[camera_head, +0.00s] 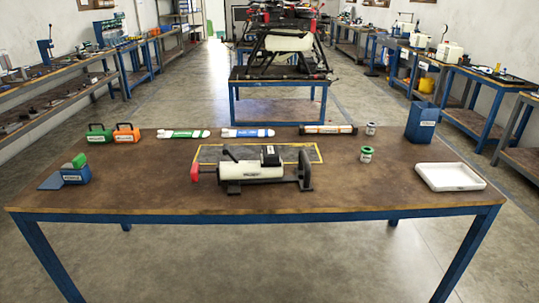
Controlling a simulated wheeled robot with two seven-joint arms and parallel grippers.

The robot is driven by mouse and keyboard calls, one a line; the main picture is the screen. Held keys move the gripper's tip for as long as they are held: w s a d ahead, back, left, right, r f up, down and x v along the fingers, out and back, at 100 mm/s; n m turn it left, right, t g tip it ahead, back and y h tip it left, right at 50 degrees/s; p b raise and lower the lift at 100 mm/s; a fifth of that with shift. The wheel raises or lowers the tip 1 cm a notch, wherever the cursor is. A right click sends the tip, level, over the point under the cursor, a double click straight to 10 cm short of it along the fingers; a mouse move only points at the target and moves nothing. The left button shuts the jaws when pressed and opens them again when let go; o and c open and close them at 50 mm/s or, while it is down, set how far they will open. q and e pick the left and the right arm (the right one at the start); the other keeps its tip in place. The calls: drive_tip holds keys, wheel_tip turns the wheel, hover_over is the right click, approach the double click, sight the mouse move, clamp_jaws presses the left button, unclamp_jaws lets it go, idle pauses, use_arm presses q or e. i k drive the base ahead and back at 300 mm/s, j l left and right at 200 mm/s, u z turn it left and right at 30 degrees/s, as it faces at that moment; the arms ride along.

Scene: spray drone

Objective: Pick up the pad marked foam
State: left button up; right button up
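At the left front of the brown work table (330,190), a small blue holder (75,177) with a white label stands with a green block (79,160) in its top. A flat blue piece (51,182) lies beside it on the left. The label's print is too small to read, and I cannot tell which thing is the pad marked foam. Neither of my grippers is in view.
Behind are green (99,134) and orange (126,134) cases and several long packs. A blue bin (421,124), small jars (366,154) and a white tray (450,177) are right.

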sight(271, 155)
drive_tip(key=i+l+u, duration=0.1)
drive_tip(key=l, duration=0.3)
drive_tip(key=i+l, duration=0.25)
drive_tip(key=l, duration=0.15)
drive_tip(key=i+l+u, duration=0.15)
drive_tip(key=l, duration=0.25)
drive_tip(key=i+l+u, duration=0.1)
drive_tip(key=l, duration=0.35)
drive_tip(key=i+l, duration=0.2)
drive_tip(key=l, duration=0.25)
drive_tip(key=i+l+u, duration=0.15)
drive_tip(key=l, duration=0.3)
drive_tip(key=i+l, duration=0.1)
drive_tip(key=l, duration=0.35)
drive_tip(key=i+l+u, duration=0.15)
drive_tip(key=l, duration=0.3)
